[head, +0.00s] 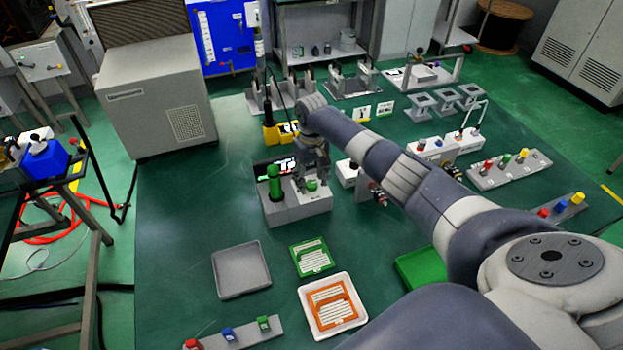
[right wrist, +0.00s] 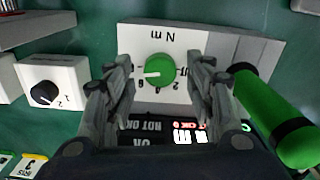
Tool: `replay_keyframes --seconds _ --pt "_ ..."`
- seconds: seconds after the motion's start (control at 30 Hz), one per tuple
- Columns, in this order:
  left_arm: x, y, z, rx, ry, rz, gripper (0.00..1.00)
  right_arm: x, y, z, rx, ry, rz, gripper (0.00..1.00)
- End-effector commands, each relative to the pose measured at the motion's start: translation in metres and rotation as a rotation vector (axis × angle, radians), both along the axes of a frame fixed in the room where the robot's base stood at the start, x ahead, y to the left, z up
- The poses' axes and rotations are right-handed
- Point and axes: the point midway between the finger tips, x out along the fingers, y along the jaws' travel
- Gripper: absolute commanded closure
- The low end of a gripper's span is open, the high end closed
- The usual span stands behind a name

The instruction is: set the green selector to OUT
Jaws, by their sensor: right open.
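The green selector knob (right wrist: 159,70) sits on a white panel (right wrist: 150,36) marked "N m" with a ring of digits, in the right wrist view. A white pointer mark on the knob points left. In the head view the knob (head: 311,184) is on top of a grey box (head: 290,211), below my right gripper (head: 311,175). The gripper is open in the right wrist view (right wrist: 161,66), its fingers on either side of the knob with gaps between, apparently not touching it. My left gripper is out of view.
A green upright handle (head: 274,182) stands beside the knob, with a lit display (right wrist: 190,131) nearby. A black knob on a white box (right wrist: 45,92) is to the left in the right wrist view. Trays (head: 241,287) lie in front; the mat left of the box is clear.

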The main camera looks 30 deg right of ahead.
Motion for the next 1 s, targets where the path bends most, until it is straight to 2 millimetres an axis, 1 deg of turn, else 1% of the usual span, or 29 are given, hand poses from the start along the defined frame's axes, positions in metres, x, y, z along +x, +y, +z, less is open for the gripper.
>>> replay_keyframes --seconds 0.13,0.37,0.4,0.47,0.5,0.6,0.83,1.0 --pt "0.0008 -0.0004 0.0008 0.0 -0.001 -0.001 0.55 -0.0005 0.0004 -0.0077 0.0 0.001 0.0 0.51" --pt "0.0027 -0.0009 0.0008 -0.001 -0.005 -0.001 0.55 -0.0004 0.0002 -0.0088 0.0 0.0 0.0 0.51" --pt "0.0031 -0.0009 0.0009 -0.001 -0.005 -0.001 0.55 -0.0004 0.0002 -0.0087 0.0 0.0 0.0 0.53" --pt "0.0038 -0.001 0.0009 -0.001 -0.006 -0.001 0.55 -0.0004 0.0002 -0.0086 0.0 0.0 0.0 0.66" --pt "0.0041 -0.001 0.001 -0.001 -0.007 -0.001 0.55 -0.0004 0.0002 -0.0086 0.0 0.0 0.001 0.75" --pt "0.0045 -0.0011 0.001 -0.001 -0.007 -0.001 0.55 -0.0004 0.0002 -0.0085 0.0 0.0 0.0 0.95" --pt "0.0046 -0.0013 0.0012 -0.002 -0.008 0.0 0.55 -0.0004 0.0002 -0.0083 0.0 0.0 0.007 0.95" --pt "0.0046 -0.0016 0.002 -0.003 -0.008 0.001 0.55 -0.0003 0.0003 -0.008 0.0 0.0 0.051 0.95"
